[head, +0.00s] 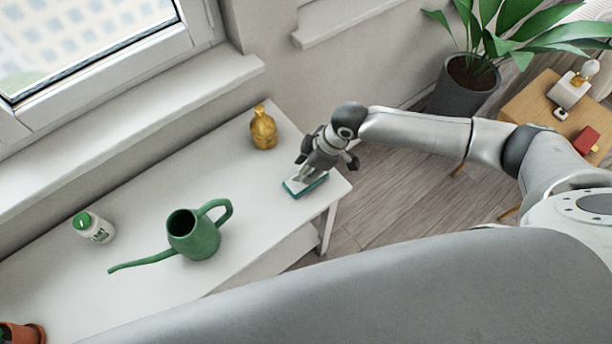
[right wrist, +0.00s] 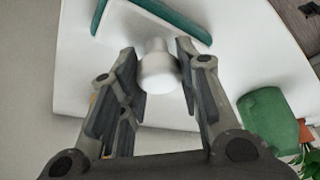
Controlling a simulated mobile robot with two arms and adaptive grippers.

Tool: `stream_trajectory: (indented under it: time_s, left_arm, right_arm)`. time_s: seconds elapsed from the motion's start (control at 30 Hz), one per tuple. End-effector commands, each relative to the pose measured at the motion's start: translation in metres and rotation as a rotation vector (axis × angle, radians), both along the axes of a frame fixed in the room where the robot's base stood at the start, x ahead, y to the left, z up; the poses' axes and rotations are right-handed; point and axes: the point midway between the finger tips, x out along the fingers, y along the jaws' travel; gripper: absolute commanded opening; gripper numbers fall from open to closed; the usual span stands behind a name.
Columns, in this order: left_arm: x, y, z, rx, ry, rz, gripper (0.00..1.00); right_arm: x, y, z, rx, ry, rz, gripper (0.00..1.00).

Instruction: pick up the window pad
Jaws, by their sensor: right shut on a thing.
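The window pad (head: 306,187) is a flat white pad with a teal edge, at the right end of the white table in the head view. My right gripper (head: 311,172) comes down over it from above. In the right wrist view, the fingers (right wrist: 158,82) are closed around the pad's white rounded handle (right wrist: 158,72), and the teal edge (right wrist: 178,18) shows beyond. The pad is at or very near the tabletop; I cannot tell whether it touches. My left gripper is not in view.
On the white table (head: 140,290) stand a gold bottle (head: 263,130) close to the pad, a green watering can (head: 194,236) and a white bottle with a green cap (head: 94,227). A window sill (head: 150,115) runs behind. A potted plant (head: 466,85) stands at the right.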

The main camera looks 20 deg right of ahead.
Motion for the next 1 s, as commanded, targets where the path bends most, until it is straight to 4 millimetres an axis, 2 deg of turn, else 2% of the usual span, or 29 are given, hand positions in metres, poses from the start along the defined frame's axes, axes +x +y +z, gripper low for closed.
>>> stream_trajectory:
  time_s: [0.37, 0.47, 0.57, 0.87, 1.0]
  left_arm:
    - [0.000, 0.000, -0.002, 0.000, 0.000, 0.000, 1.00]
    - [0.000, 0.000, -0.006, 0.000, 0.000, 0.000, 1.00]
    - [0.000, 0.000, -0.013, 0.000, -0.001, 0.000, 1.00]
    - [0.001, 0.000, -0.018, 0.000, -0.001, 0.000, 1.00]
    - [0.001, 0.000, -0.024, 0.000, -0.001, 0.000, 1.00]
  right_arm:
    - [0.001, 0.000, 0.004, 0.001, -0.001, 0.000, 0.00]
    - [0.001, 0.000, 0.012, 0.001, -0.003, 0.000, 0.00]
    - [0.002, 0.000, 0.029, 0.002, -0.005, 0.002, 0.00]
    - [-0.045, 0.022, 0.090, 0.004, -0.006, 0.006, 0.00]
    - [-0.075, 0.036, 0.103, 0.003, -0.002, 0.006, 0.00]
